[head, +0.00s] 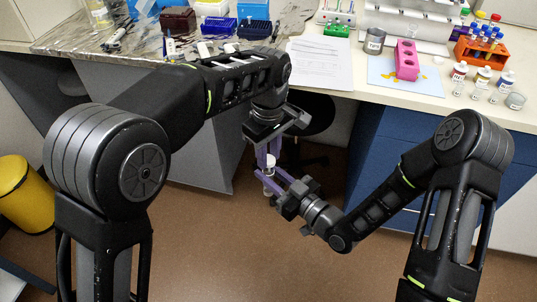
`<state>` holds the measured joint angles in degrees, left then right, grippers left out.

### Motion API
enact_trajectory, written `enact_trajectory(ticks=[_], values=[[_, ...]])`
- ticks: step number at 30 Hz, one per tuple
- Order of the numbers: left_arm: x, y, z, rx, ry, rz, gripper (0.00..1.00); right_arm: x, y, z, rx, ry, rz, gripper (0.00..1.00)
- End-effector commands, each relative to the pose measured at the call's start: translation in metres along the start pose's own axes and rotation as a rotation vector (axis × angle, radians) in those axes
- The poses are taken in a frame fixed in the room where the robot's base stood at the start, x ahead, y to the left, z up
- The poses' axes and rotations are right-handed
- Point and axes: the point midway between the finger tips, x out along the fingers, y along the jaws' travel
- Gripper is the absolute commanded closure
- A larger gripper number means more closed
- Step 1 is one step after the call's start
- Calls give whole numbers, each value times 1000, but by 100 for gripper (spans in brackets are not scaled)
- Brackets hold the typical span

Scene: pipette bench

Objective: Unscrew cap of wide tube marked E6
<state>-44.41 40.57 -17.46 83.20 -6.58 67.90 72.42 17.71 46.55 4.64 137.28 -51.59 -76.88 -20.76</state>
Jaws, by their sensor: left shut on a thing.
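A small clear tube with a white cap (270,161) is in the air over the floor, between my two grippers. My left gripper (268,163) points down from above, with its purple fingers shut on the tube at its white cap. My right gripper (268,184) comes in from the right, just below, with its purple fingers on either side of the tube's lower part. I cannot tell whether they touch it. The E6 mark is too small to read, and the fingers hide part of the tube.
The bench holds a paper sheet (323,62), blue racks (254,27), a pink rack (406,60), an orange tube rack (481,51), a grey cup (374,41) and several small bottles at the right. A yellow bin (25,195) stands at the left. The floor below the grippers is clear.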

Motion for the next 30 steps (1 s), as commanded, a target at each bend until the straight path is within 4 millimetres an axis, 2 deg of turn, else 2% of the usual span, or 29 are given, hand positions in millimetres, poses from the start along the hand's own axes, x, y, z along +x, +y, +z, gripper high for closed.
enact_trajectory(ticks=[9, 20, 23, 26, 30], values=[[-34, 0, 0, 1, 1, 2, 100, 0, 0, 0, 0, 0, 0, 100], [-35, -2, -3, 6, 0, 0, 100, 0, 2, -1, -1, 0, 8, 100], [-31, -9, -15, 38, -1, 0, 100, 3, 14, -5, -6, 1, 45, 100], [-23, -25, -40, 109, -2, 2, 100, 6, 37, -12, -14, 0, 124, 100], [-5, -64, -89, 271, -2, 3, 100, 7, 86, -29, -24, 0, 299, 100]])
